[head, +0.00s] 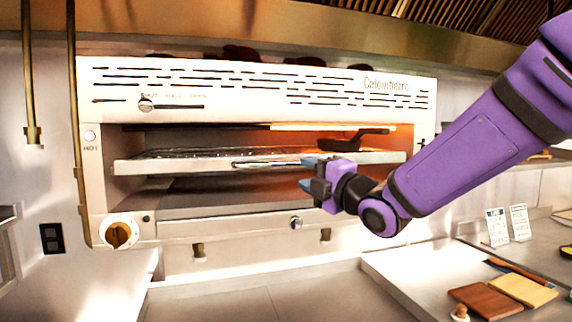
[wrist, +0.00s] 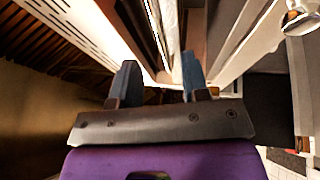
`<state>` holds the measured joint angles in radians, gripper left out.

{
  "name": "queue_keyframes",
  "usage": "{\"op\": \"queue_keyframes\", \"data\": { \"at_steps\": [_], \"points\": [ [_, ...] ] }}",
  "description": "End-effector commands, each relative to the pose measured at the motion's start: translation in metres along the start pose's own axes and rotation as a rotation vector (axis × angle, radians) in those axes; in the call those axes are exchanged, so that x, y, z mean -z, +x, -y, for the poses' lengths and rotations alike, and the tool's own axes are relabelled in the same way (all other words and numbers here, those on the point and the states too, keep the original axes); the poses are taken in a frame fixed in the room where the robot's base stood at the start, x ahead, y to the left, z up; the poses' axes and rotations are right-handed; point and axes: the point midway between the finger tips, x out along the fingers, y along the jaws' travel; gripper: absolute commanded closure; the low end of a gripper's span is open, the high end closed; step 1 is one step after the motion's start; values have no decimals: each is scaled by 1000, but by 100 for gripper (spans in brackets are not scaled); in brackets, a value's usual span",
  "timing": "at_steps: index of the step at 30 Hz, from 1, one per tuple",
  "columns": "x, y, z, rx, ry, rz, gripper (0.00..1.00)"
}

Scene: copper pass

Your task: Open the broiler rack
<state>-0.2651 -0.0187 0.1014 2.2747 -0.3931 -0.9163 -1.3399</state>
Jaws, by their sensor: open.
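The broiler (head: 250,90) is a wide white salamander unit on the back wall with an open front. Its broiler rack (head: 140,166) is a wire rack with a pale front bar, lying level inside the opening. A thin metal handle (head: 262,164) runs along that bar. My gripper (head: 306,172) is open at the right end of the handle, one finger above the other. In the wrist view the two dark fingers (wrist: 160,75) point toward the rack's bright front edge (wrist: 172,35), which shows between them. I cannot tell whether they touch it.
A dark pan-like item (head: 340,145) sits at the rack's right rear. A control knob (head: 121,233) is on the broiler's lower left. At the lower right are wooden boards (head: 485,299) and small signs (head: 497,227) on the counter. The counter below the broiler (head: 260,302) is clear.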

Motion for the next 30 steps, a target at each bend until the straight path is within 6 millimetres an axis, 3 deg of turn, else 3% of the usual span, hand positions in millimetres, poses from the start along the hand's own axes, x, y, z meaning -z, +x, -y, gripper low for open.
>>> {"op": "queue_keyframes", "data": {
  "at_steps": [6,12,25,26,30],
  "points": [
    [0,40,0,1,1,0,58],
    [0,64,0,1,1,0,58],
    [0,74,0,2,1,1,58],
    [0,74,0,2,1,1,60],
    [0,74,0,2,1,1,93]
  ]
}}
